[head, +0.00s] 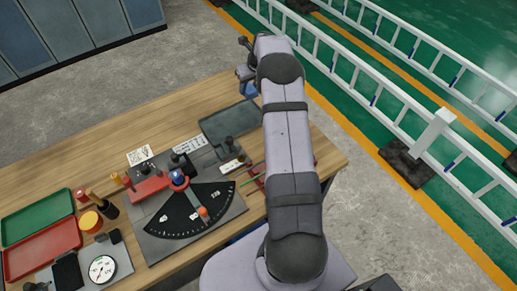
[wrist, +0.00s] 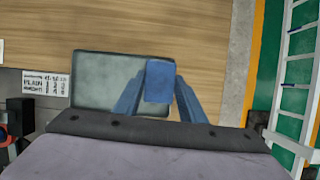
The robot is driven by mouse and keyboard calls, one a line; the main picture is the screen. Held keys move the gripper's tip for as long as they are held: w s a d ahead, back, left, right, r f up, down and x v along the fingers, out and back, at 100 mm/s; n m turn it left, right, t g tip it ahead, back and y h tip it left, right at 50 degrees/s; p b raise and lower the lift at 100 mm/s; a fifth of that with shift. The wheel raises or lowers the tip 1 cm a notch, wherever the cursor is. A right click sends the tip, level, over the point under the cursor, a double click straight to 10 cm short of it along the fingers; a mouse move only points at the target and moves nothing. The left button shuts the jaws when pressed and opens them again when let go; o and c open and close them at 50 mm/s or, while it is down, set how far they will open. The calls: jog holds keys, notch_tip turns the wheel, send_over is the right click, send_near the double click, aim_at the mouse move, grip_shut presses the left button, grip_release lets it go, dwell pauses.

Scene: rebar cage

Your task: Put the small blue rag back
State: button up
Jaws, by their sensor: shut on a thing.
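The small blue rag (wrist: 160,82) hangs between the fingers of my gripper (wrist: 158,98) in the wrist view. My gripper is shut on it. In the head view my gripper (head: 245,72) is beyond the far end of my arm, with a bit of the blue rag (head: 250,89) showing below it. In the wrist view, the rag appears over the right edge of a dark grey-green tray (wrist: 105,80); its height above the tray cannot be told. The tray (head: 222,118) also shows on the table in the head view, partly behind my arm.
The wooden table (head: 130,115) has bare room at its back. A black fan-shaped gauge board (head: 185,215) with a red lever lies in front of the tray. Green (head: 38,212) and red (head: 40,250) trays, a round dial (head: 102,269) and handled tools stand at left.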

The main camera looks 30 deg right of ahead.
notch_tip(320, 180, up, 5)
jog(key=d+b, duration=0.3)
jog(key=b, duration=0.3)
jog(key=s+a+b, duration=0.5)
jog(key=s+b, duration=0.1)
jog(key=s, duration=0.5)
jog(key=shift+s+a+f, duration=0.6)
jog(key=shift+s+f, duration=0.25)
jog(key=shift+f, duration=1.65)
jog(key=shift+s+a+f, duration=0.55)
jog(key=shift+s+f, duration=0.35)
jog(key=shift+f, duration=1.6)
jog(key=shift+s+a+f, duration=0.6)
jog(key=shift+s+f, duration=0.25)
jog(key=shift+f, duration=1.65)
jog(key=shift+f, duration=0.2)
jog(key=o, duration=1)
jog(key=shift+o, duration=0.2)
